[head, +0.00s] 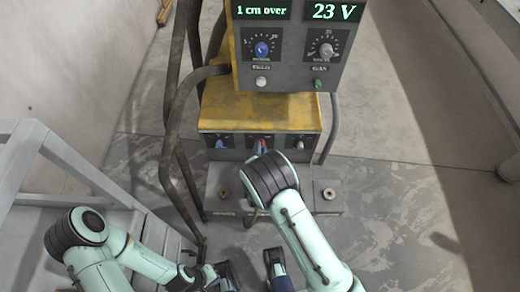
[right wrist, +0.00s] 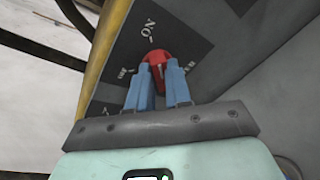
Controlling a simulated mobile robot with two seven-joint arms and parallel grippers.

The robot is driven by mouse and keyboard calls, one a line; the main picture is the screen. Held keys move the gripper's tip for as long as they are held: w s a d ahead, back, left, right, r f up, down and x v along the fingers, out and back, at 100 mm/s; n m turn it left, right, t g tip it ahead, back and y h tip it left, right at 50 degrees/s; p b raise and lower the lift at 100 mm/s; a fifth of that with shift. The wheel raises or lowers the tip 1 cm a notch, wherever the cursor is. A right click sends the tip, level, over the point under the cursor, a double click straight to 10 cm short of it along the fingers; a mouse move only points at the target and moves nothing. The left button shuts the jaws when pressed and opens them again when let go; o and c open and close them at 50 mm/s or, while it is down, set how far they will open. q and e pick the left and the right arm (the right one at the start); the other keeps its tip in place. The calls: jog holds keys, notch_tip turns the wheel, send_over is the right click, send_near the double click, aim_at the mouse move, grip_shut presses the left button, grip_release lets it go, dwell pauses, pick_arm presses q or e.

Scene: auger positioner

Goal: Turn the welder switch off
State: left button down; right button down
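The welder (head: 262,108) stands at the centre, with a yellow top and a dark front panel. In the head view the right gripper (head: 260,148) is mostly hidden behind my right wrist. My left gripper (head: 252,270) is low at the bottom edge, its dark finger parts spread apart, apparently empty and away from the welder.
Above is a control box (head: 292,45) with dials and green displays reading "1 cm over" and "23 V". Dark cables (head: 178,120) hang on the welder's left. A grey railing (head: 60,155) stands at left. Floor to the right is clear.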

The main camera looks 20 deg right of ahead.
jog(key=shift+a+n, duration=0.1)
jog(key=shift+n, duration=0.2)
jog(key=n+h, duration=0.1)
jog(key=n, duration=0.3)
jog(key=n+h, duration=0.2)
jog(key=n, duration=0.3)
jog(key=a+n+h, duration=0.1)
jog(key=n+h, duration=0.1)
jog(key=n, duration=0.2)
jog(key=shift+w+f+n+t+p, duration=0.1)
jog(key=shift+f+n+t+p, duration=0.25)
jog(key=shift+f+n+t, duration=0.05)
jog(key=shift+n+h, duration=0.3)
dwell(0.5)
jog(key=c, duration=1.1)
grip_release()
jog(key=shift+o, duration=0.2)
jog(key=p+v, duration=0.1)
jog(key=v, duration=1.2)
